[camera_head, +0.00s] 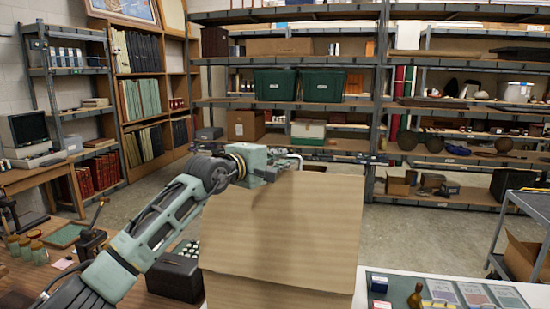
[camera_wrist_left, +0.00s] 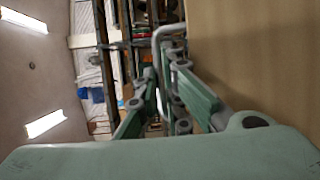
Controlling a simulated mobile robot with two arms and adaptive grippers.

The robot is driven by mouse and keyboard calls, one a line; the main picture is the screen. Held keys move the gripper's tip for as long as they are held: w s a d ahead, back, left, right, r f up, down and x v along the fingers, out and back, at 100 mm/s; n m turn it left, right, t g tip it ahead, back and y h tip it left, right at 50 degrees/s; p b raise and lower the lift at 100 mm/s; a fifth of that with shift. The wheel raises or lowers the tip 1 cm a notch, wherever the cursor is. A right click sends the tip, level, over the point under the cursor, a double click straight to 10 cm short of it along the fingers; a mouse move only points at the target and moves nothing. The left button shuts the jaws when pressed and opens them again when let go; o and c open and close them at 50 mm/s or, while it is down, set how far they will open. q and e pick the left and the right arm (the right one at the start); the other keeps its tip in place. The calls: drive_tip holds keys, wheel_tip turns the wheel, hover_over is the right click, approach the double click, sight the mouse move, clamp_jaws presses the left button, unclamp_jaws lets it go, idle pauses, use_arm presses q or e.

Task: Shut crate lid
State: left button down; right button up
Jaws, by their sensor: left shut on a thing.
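A large tan lid panel (camera_head: 285,220) stands raised in the middle of the head view, its broad face towards me. A second tan surface (camera_head: 275,295), perhaps part of the crate, shows below its lower edge; the crate's inside is hidden. My right gripper is out of view.
A dark box (camera_head: 176,278) and small jars (camera_head: 30,250) are on the wooden table at left. Shelves (camera_head: 290,100) line the back, beyond open floor.

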use_arm(q)
drive_tip(key=shift+w+d+r, duration=0.1)
drive_tip(key=shift+w+r, duration=0.45)
drive_tip(key=shift+w, duration=0.3)
drive_tip(key=c, duration=1.9)
unclamp_jaws()
drive_tip(key=shift+s, duration=0.1)
drive_tip(key=shift+f, duration=0.25)
drive_tip(key=shift+s, duration=0.1)
drive_tip(key=v, duration=1.1)
drive_tip(key=shift+s+a+f, duration=0.1)
drive_tip(key=shift+s+a, duration=0.2)
